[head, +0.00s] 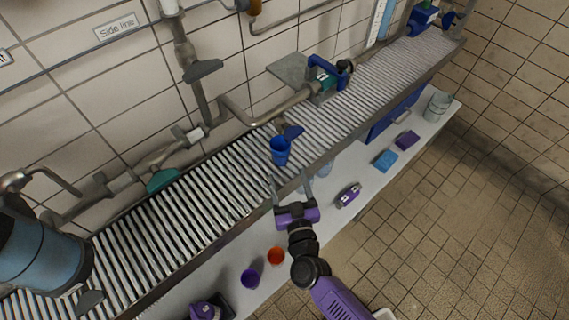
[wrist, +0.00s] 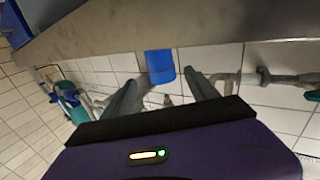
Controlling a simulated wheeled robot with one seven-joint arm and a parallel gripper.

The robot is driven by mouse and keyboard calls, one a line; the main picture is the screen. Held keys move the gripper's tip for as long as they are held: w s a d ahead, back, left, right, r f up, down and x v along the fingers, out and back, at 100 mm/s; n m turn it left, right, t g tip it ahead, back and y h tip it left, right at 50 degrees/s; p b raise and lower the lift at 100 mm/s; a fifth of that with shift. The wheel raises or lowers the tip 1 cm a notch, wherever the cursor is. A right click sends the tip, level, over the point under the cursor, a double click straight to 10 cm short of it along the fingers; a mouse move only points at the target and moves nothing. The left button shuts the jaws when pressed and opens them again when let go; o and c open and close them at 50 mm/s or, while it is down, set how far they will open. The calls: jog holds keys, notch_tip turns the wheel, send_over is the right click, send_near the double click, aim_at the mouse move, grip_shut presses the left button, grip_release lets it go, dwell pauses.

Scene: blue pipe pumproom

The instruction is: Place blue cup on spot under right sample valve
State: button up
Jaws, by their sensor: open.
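The blue cup (head: 281,151) stands upright on the slatted metal grate (head: 225,185), close to the grate's front edge, in the head view. A dark blue valve handle (head: 293,132) on a pipe end shows right behind and above it. I cannot make out a marked spot under it. My gripper (head: 289,174) is open and empty, in front of the cup and apart from it, with its fingers pointing towards it. In the upside-down wrist view the cup (wrist: 160,66) shows beyond and between the two spread fingertips (wrist: 163,84), partly cut off by the grate's front edge.
The grate's front rim (wrist: 200,32) lies close to my fingers.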

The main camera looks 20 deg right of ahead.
jog(key=shift+v, duration=0.9)
jog(key=s+d+r+n+y, duration=0.1)
jog(key=s+r+y, duration=0.3)
jog(key=s, duration=1.4)
jog(key=s+d+r+n+g, duration=0.1)
jog(key=s+r+g, duration=0.1)
jog(key=s+r, duration=1.1)
jog(key=shift+s+d+r+g, duration=0.3)
jog(key=shift+s+d+g, duration=0.05)
jog(key=shift+s+g, duration=0.05)
